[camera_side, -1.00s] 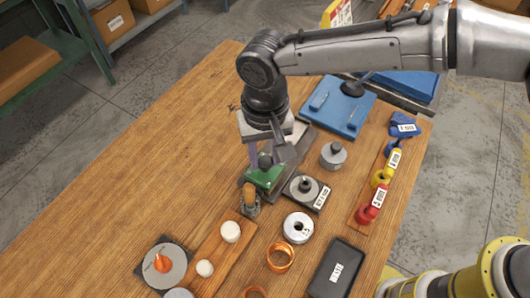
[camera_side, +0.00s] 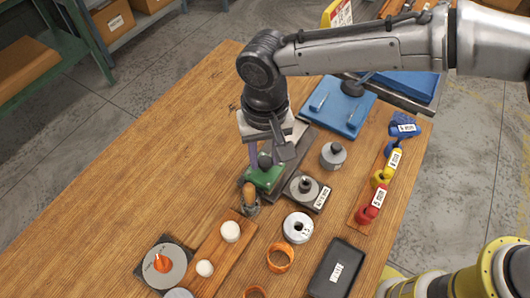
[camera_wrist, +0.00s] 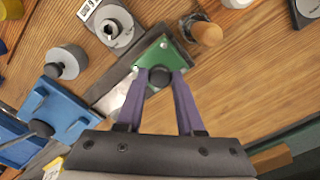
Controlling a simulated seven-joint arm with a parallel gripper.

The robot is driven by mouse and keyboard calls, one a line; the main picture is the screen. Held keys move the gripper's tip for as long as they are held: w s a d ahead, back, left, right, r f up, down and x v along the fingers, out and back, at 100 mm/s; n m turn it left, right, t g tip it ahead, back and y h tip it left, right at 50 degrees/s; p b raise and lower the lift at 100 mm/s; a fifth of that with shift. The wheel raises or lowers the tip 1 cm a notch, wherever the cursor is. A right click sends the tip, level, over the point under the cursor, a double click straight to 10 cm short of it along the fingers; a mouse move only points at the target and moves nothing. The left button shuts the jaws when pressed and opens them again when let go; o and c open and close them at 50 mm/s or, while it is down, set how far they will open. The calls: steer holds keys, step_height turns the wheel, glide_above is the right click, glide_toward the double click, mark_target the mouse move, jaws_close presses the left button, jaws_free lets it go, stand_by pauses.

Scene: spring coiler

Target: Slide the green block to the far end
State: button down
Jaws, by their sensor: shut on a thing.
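The green block (camera_side: 264,178) sits on a dark grey rail (camera_side: 292,168), at the rail's end nearer the wooden-handled tool. It carries a dark round knob on top. It also shows in the wrist view (camera_wrist: 179,53), with the knob between my fingertips. My gripper (camera_wrist: 160,77) has purple fingers closed on the dark knob from both sides. In the side view my gripper (camera_side: 264,157) is above the block, and its fingers partly hide the knob. In the wrist view the rail (camera_wrist: 122,88) runs from the block down to the left.
A wooden-handled tool (camera_side: 250,200) stands close to the block's near end. A labelled plate with a grey disc (camera_side: 304,188) lies right beside the rail. A grey knobbed weight (camera_side: 333,155) and a blue tray (camera_side: 342,106) stand farther back. The table's left side is clear.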

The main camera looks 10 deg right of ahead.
steer(key=w+d, duration=0.9)
steer(key=shift+w+d+r, duration=0.15)
steer(key=shift+w, duration=0.05)
steer(key=c, duration=0.5)
jaws_free()
steer(key=shift+r, duration=0.3)
step_height(320, 180, up, 13)
steer(key=shift+r, duration=0.1)
